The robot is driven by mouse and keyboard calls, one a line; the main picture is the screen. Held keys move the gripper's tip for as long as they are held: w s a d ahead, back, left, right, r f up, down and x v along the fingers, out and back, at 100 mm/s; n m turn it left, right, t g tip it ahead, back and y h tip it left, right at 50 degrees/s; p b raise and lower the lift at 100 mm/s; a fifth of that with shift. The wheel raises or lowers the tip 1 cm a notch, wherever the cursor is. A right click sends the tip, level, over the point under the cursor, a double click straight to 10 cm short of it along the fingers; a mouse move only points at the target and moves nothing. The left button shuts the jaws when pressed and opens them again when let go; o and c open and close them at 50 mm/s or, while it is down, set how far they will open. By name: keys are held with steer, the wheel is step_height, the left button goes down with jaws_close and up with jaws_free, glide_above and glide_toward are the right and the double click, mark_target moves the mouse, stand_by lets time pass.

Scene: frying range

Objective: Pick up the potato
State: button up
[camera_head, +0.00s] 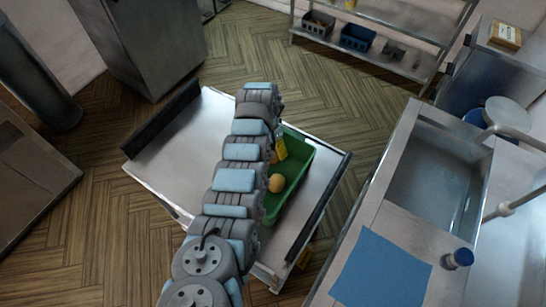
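A green crate (297,185) stands on a metal cart top in the head view. A round, yellow-brown item that looks like a potato (276,183) lies in it, close to my arm. Part of another brownish round item (274,158) shows farther back, mostly hidden by my arm. A yellow item (281,149) is at the crate's far end; I cannot tell what it is. My arm reaches over the cart and covers the crate's left side. My gripper's fingers are hidden behind the arm, so I cannot see what they touch.
The cart top (180,150) is bare left of my arm, with dark raised strips at its sides. A sink counter (365,215) with a blue mat (382,268) and a blue-capped container (458,259) stands right. A shelf (390,25) with bins stands behind.

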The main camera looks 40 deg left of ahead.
mark_target(272, 153)
steer(key=shift+d+f+b, duration=0.15)
steer(key=shift+f+b, duration=0.75)
steer(key=shift+f, duration=0.4)
steer(key=shift+d+f+b, duration=0.1)
steer(key=shift+f+b, duration=0.75)
steer(key=shift+f, duration=0.45)
steer(key=shift+r, duration=0.1)
steer(key=c, duration=1.3)
